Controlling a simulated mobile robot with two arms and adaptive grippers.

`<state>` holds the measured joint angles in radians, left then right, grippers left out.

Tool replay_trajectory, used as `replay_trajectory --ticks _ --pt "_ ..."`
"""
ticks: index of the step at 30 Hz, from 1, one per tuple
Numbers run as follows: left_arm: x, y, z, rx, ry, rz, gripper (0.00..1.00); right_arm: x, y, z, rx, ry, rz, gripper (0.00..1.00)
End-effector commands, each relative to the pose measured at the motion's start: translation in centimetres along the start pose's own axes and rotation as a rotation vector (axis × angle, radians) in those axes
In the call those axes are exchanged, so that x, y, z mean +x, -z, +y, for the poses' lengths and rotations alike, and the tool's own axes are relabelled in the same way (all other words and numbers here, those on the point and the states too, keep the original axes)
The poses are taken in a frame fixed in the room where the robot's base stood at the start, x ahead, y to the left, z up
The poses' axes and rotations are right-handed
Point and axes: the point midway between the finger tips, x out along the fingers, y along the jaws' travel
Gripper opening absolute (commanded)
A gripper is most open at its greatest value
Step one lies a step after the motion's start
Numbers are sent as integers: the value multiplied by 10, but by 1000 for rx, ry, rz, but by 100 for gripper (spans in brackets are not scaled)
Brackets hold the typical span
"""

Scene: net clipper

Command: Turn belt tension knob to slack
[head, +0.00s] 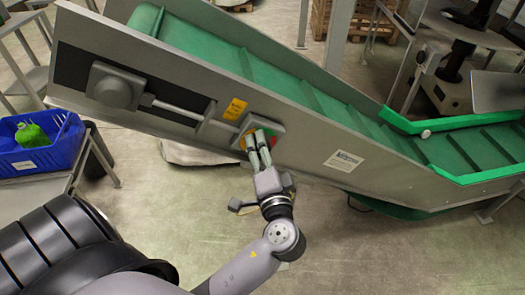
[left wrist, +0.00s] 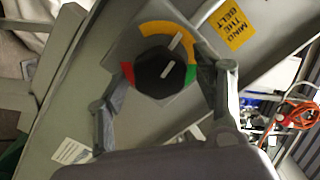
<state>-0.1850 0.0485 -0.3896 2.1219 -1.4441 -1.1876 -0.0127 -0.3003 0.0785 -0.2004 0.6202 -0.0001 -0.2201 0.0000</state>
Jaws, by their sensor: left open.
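The belt tension knob (left wrist: 152,78) is dark and many-sided, on a grey plate on the conveyor's side. A coloured arc surrounds it: yellow on top, green at right, red at left. One white mark lies on the knob's right part and another on the yellow; both slant up and to the right. My left gripper (head: 257,144) is at the knob in the head view and hides most of it. In the left wrist view its open fingers (left wrist: 163,86) stand either side of the knob, with visible gaps. My right gripper is out of view.
The inclined conveyor (head: 305,145) with its green belt (head: 215,50) crosses the head view. A yellow label (head: 235,109) sits above the knob. A grey box (head: 115,87) with a rod is at its left. A blue crate (head: 40,150) stands at far left.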

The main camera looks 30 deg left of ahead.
Motion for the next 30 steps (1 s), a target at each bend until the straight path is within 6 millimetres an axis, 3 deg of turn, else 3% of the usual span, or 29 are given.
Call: replay_trajectory --ticks 8,22,30 --pt "-6 0 1 0 -2 1 62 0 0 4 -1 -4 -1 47" --pt "-96 0 1 1 -5 -1 62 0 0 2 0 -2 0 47" --pt "-119 0 0 -1 0 0 62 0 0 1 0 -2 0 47"
